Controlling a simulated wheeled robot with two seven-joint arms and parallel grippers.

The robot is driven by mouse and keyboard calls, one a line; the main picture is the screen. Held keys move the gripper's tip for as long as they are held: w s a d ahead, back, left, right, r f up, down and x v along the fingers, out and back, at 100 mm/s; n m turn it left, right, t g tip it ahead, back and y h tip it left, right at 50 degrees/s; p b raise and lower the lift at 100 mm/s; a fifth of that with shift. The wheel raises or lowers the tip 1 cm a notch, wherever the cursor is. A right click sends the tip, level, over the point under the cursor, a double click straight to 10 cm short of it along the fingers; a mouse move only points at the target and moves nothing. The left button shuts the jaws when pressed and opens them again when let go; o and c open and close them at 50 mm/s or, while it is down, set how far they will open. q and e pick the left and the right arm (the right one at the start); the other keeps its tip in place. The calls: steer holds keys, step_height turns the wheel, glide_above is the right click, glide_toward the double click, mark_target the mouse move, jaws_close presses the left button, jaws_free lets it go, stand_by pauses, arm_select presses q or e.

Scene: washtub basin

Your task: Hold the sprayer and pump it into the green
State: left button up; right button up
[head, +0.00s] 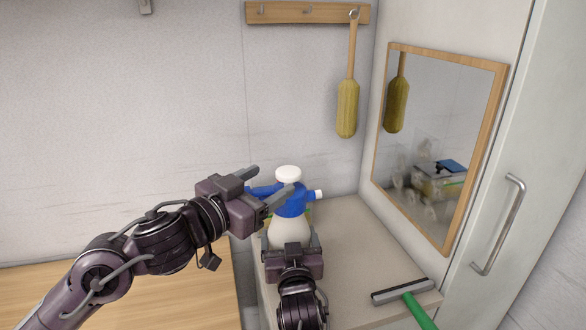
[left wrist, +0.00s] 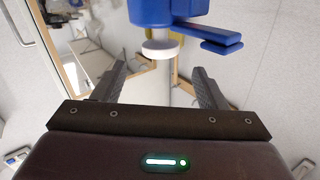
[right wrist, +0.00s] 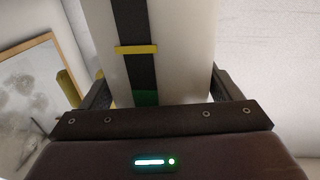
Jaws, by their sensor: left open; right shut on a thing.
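The sprayer has a pale bottle (head: 289,234), a blue head (head: 291,204) and a white pump knob (head: 288,173) on top. My right gripper (head: 292,248) is shut on the bottle low down. The right wrist view shows the bottle (right wrist: 185,50) between its fingers, with a dark strip, a yellow marker (right wrist: 136,49) on it and a green part (right wrist: 146,98) near the strip's lower end, apart from the marker. My left gripper (head: 268,182) is open beside the sprayer's head. In the left wrist view the knob (left wrist: 160,49) shows beyond and between the open fingertips.
The sprayer is over a pale counter (head: 350,235). A green-handled squeegee (head: 403,292) lies at its front right. A framed mirror (head: 435,140) and a cabinet handle (head: 498,225) are on the right. A brush (head: 347,108) hangs from a wall rack (head: 305,13). A wooden surface (head: 190,285) lies left.

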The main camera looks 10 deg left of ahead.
mark_target(293, 167)
arm_select(q)
steer(key=w+d+n, duration=0.1)
steer(key=w, duration=0.1)
steer(key=w+d+n+t+y, duration=0.1)
steer(key=w, duration=0.2)
steer(key=w+d+n+y, duration=0.1)
steer(key=w+d, duration=0.1)
steer(key=w, duration=0.1)
steer(key=shift+d+f, duration=0.1)
steer(key=shift+f, duration=0.2)
stand_by(0.3)
steer(key=c, duration=1.4)
step_height(293, 167, up, 7)
steer(key=shift+f, duration=0.1)
steer(key=o, duration=1.4)
